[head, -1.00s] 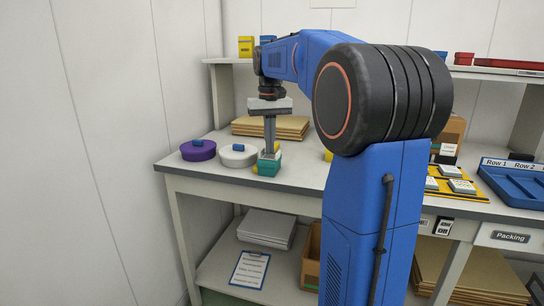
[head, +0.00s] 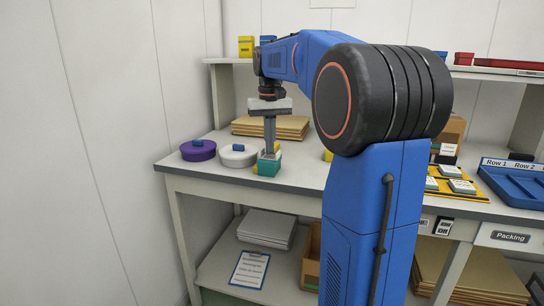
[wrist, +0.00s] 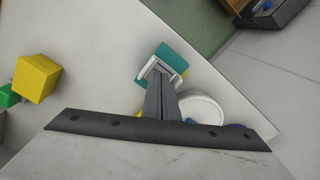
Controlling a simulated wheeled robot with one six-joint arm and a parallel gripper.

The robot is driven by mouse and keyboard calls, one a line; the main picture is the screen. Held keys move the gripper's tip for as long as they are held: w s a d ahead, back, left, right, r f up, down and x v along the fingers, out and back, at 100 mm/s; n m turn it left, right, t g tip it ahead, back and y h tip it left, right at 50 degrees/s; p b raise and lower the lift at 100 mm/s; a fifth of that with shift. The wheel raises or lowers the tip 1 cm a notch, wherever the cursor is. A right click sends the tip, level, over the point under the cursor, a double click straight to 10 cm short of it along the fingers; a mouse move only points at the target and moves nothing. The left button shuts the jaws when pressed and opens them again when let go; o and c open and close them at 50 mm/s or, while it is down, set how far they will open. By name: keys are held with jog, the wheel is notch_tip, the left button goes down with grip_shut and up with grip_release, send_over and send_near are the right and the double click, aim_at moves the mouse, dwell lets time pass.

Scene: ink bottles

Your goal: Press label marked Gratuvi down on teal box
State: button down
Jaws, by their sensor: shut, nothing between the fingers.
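The teal box (head: 269,166) stands near the front edge of the bench, in the left half of the head view. The wrist view also shows the teal box (wrist: 175,57), with a white label (wrist: 151,67) on its top face. My gripper (head: 270,152) is shut and points straight down, with its fingertips at the top of the box. In the wrist view the fingers reach onto the label and cover part of it. The writing on the label cannot be read, and whether the tips touch it is hard to tell.
A white round container (head: 238,155) and a purple one (head: 198,150) stand left of the box. A yellow object shows partly behind the teal box. Brown cardboard sheets (head: 283,126) lie behind. A yellow block (wrist: 36,77) shows in the wrist view.

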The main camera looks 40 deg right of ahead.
aim_at(270, 156)
jog(key=shift+f, duration=0.6)
dwell(0.7)
jog(key=shift+r, duration=0.1)
notch_tip(270, 156, up, 7)
dwell(1.0)
dwell(0.4)
jog(key=s+a+f+n+t, duration=0.1)
jog(key=s+a+f, duration=0.3)
jog(key=s+a, duration=0.25)
jog(key=s+a+f+n+t, duration=0.1)
jog(key=s+a+f, duration=0.45)
jog(key=s, duration=0.25)
jog(key=s+a+f+n+t, duration=0.1)
jog(key=s+a+f, duration=0.2)
jog(key=s+f, duration=0.4)
jog(key=s+a+f+n+t, duration=0.1)
jog(key=s+a+f, duration=0.2)
jog(key=s+f, duration=0.4)
jog(key=shift+s+a+f+t, duration=0.25)
jog(key=shift+f+t, duration=0.15)
jog(key=shift+f, duration=0.2)
jog(key=shift+d, duration=0.15)
